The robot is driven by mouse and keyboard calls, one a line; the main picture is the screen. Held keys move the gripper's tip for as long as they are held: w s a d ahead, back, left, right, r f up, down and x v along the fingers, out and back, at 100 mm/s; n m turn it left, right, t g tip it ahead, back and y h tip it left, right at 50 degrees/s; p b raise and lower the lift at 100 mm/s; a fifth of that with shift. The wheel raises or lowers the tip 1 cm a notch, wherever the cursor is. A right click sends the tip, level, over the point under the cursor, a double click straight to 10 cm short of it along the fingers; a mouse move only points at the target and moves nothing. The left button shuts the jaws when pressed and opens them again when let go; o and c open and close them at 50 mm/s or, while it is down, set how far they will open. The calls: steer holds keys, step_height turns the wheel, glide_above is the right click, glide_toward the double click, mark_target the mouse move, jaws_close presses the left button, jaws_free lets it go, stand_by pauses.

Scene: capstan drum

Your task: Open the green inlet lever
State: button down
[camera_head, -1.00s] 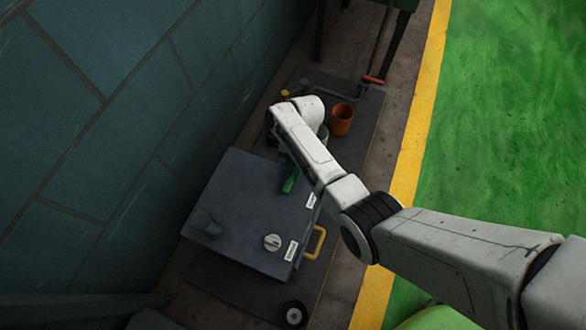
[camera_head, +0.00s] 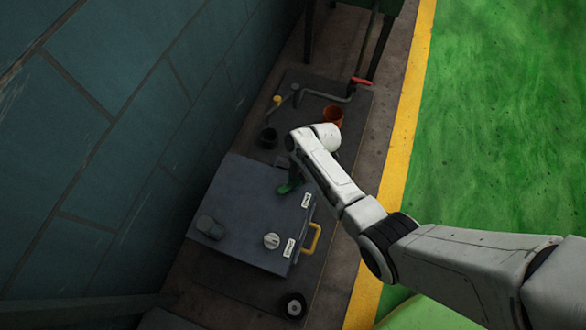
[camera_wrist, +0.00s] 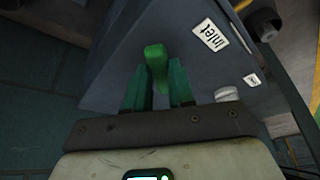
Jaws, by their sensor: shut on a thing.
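The green inlet lever (camera_wrist: 156,62) stands between the two green fingers of my gripper (camera_wrist: 157,90) in the wrist view. The gripper is shut on it. A white "Inlet" label (camera_wrist: 210,36) is on the dark box to the right of the lever. In the head view the lever (camera_head: 286,187) shows as a small green piece at the upper right part of the grey box top (camera_head: 235,195). My wrist and forearm hide part of the gripper there.
A round white knob (camera_head: 271,240), a grey cylinder (camera_head: 211,226) and a second label (camera_head: 289,247) are on the box. A yellow handle (camera_head: 313,240) sticks out at its right side. A wall is close on the left.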

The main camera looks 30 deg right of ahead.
steer(key=m+p, duration=0.1)
steer(key=m, duration=0.1)
steer(key=s+m+t+p, duration=0.2)
steer(key=m, duration=0.1)
steer(key=shift+s+a+r+m+h, duration=0.2)
steer(key=shift+a+m+h, duration=0.1)
steer(key=shift+a+h, duration=0.1)
steer(key=shift+s+a+f+m+t+h+p, duration=0.1)
steer(key=shift+s+a+m+t+h+p, duration=0.25)
steer(key=shift+m, duration=0.4)
steer(key=shift+s+a+f+m+t+h+p, duration=0.1)
steer(key=shift+m+p, duration=0.35)
steer(key=shift+m, duration=0.35)
steer(key=shift+s+a+m+t+h+p, duration=0.15)
steer(key=shift+s+a+m+t+p, duration=0.2)
steer(key=shift+m, duration=0.4)
steer(key=shift+w+d, duration=0.1)
steer(key=shift+d, duration=0.05)
steer(key=c, duration=1)
jaws_free()
steer(key=shift+o, duration=0.2)
steer(key=p+v, duration=0.4)
steer(key=v, duration=0.6)
steer(key=shift+r, duration=0.35)
